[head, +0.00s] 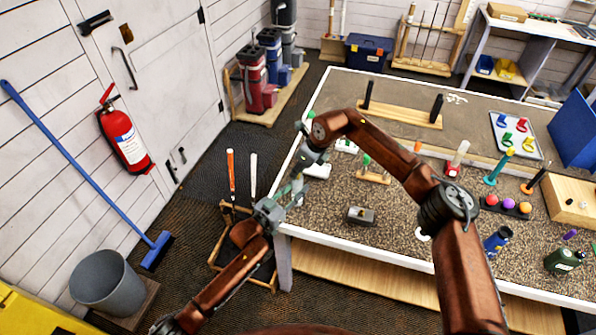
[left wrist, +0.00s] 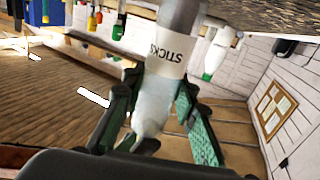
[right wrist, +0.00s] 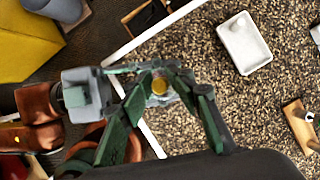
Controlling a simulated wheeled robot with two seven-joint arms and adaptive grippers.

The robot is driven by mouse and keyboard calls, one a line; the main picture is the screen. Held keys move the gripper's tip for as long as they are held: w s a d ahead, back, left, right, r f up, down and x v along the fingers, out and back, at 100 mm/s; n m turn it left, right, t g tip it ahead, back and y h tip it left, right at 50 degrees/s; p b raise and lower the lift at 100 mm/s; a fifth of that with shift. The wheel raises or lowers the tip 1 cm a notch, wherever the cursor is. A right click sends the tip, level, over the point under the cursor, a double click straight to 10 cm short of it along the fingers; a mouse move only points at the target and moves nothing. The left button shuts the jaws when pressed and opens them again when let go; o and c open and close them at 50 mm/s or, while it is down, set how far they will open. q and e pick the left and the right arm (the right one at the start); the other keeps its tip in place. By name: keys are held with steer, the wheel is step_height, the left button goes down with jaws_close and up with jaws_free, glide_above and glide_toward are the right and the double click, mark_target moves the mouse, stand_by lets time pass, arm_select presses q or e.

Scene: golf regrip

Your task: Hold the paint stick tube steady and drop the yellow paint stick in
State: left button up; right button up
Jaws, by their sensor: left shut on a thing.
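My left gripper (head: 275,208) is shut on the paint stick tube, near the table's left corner. In the left wrist view the tube (left wrist: 150,105) is translucent, with a white "STICKS" label and a grey end, between the green fingers. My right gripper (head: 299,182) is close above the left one. In the right wrist view a round yellow end, seen end-on, of what looks like the yellow paint stick (right wrist: 159,87) is between its fingertips. I cannot tell whether the fingers grip it, or how deep it is in the tube. The left wrist view does not clearly show the stick.
The speckled table (head: 400,225) has a white raised edge beside my grippers. A small white tray (right wrist: 245,42) and a wooden stand (right wrist: 302,127) are on it. A rack with two clubs (head: 231,170) stands on the floor to the left. A grey bin (head: 104,285) is further left.

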steer(key=shift+d, duration=0.1)
steer(key=v, duration=1.2)
arm_select(q)
steer(key=o, duration=1.2)
